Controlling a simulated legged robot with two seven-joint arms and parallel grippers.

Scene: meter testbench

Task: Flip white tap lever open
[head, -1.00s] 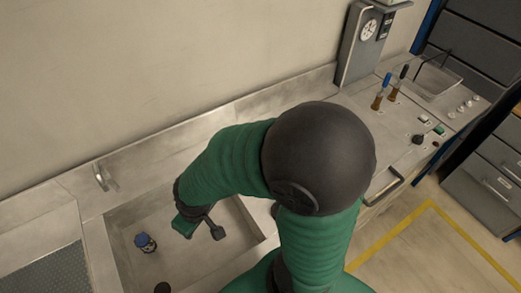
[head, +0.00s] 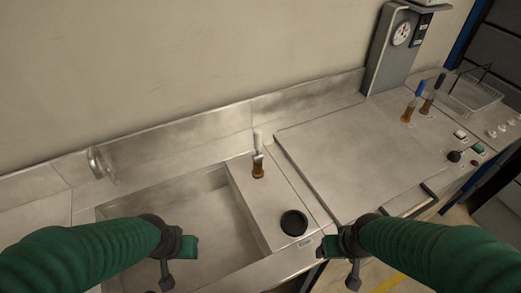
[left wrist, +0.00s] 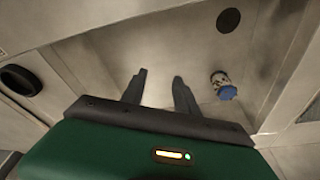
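The white tap lever (head: 258,138) stands upright on a brass tap base (head: 258,170), on the steel ledge right of the sink in the head view. My left gripper (head: 167,278) is over the sink, left of and nearer than the tap, not touching it. The left wrist view shows its two dark fingers (left wrist: 160,85) apart, with nothing between them. My right gripper (head: 353,278) is at the front edge of the bench, right of and nearer than the tap. Its finger opening cannot be made out. The tap is not clearly visible in the left wrist view.
A black round cup or opening (head: 294,223) is on the ledge in front of the tap. A blue-capped bottle (left wrist: 222,85) is in the sink near the drain (left wrist: 229,18). Two blue- and black-handled taps (head: 413,101) stand farther right, beyond a clear steel panel (head: 350,150).

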